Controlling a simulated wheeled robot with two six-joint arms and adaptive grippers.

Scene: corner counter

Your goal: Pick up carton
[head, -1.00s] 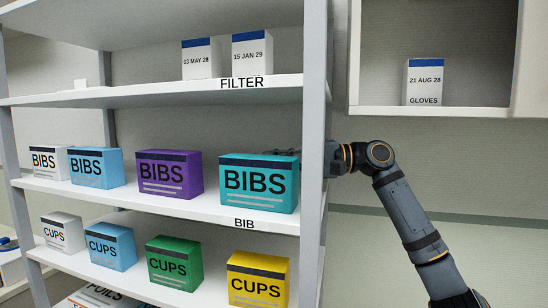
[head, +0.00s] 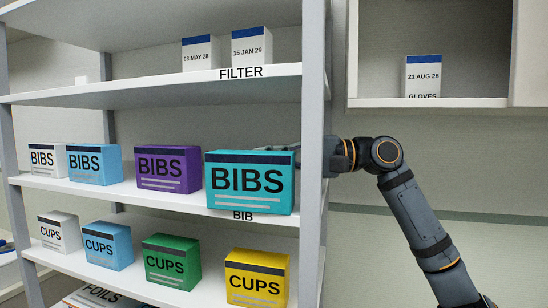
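The cartons stand on a white shelf unit. A teal BIBS carton (head: 250,182) is at the right end of the middle shelf (head: 130,195), with its lower front in front of the shelf edge and over part of the BIB label. My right gripper (head: 285,149) reaches in from the right past the shelf post, at the far side of the teal carton. Its fingertips are mostly hidden by the carton, so its grip does not show. A purple BIBS carton (head: 167,170), a blue one (head: 94,164) and a white one (head: 46,160) stand to the left. My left gripper is out of view.
White, blue, green and yellow CUPS cartons (head: 256,278) stand on the shelf below. Two dated FILTER cartons (head: 252,48) are on the upper shelf. The grey post (head: 313,150) is close to my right arm. A GLOVES carton (head: 423,77) sits in the right cubby.

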